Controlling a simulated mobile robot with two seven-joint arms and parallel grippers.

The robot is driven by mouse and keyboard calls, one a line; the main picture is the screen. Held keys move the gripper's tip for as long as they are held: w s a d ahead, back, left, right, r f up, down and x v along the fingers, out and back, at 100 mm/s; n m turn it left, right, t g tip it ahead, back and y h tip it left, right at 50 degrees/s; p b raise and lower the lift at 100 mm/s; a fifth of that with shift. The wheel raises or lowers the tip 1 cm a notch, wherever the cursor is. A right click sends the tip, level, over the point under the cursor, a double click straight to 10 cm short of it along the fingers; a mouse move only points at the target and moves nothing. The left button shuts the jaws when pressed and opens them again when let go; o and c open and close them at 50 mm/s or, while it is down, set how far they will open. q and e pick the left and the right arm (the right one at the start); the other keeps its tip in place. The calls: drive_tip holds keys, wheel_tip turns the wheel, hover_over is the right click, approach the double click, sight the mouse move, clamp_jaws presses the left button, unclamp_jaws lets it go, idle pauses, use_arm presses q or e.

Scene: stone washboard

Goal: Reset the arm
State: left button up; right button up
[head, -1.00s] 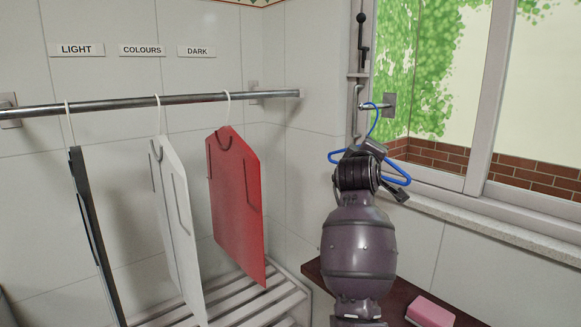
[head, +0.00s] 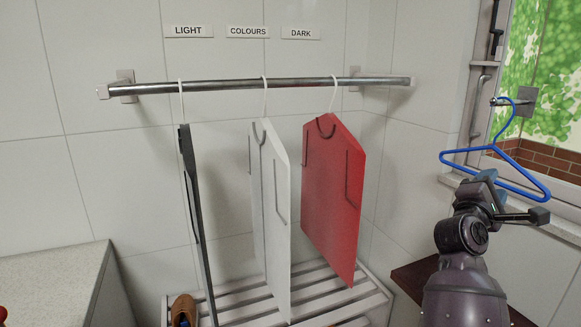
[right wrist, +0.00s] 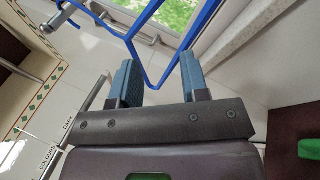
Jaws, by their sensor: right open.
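My right gripper (head: 508,196) is open and empty at the right of the head view, just below the blue hanger (head: 508,182). The hanger hangs from a wall hook (head: 522,101) beside the window. In the right wrist view my gripper's two blue-padded fingers (right wrist: 160,82) stand apart. A bend of the blue hanger (right wrist: 152,84) shows between them there; I cannot tell how far beyond the fingertips it is. My left gripper is in neither view.
A metal rail (head: 230,86) holds a dark garment (head: 196,225), a white one (head: 271,215) and a red one (head: 332,205), under LIGHT, COLOURS and DARK labels. A slatted rack (head: 375,300) with a brown shoe (head: 184,310) is below. A counter (head: 50,285) stands left.

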drive_tip(key=s+a+f+m+t+y, duration=0.25)
drive_tip(key=s+f+m+y, duration=0.2)
drive_tip(key=f+m, duration=0.5)
drive_tip(key=s+a+f+m+t+y, duration=0.2)
drive_tip(key=s+a+f+m+y, duration=0.25)
drive_tip(key=m, duration=0.75)
drive_tip(key=s+a+f+m+t+y, duration=0.3)
drive_tip(key=f+m+y, duration=0.2)
drive_tip(key=f+m, duration=0.5)
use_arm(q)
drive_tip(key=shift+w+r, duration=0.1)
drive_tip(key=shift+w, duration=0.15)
use_arm(e)
drive_tip(key=s+a+f+n+g+y, duration=0.2)
drive_tip(key=s+f+n+g, duration=0.8)
drive_tip(key=s+f+n, duration=0.8)
wheel_tip(320, 180, down, 3)
drive_tip(key=shift+s+a+r+n, duration=0.1)
drive_tip(key=shift+s+a+n, duration=0.25)
drive_tip(key=shift+s+a, duration=0.5)
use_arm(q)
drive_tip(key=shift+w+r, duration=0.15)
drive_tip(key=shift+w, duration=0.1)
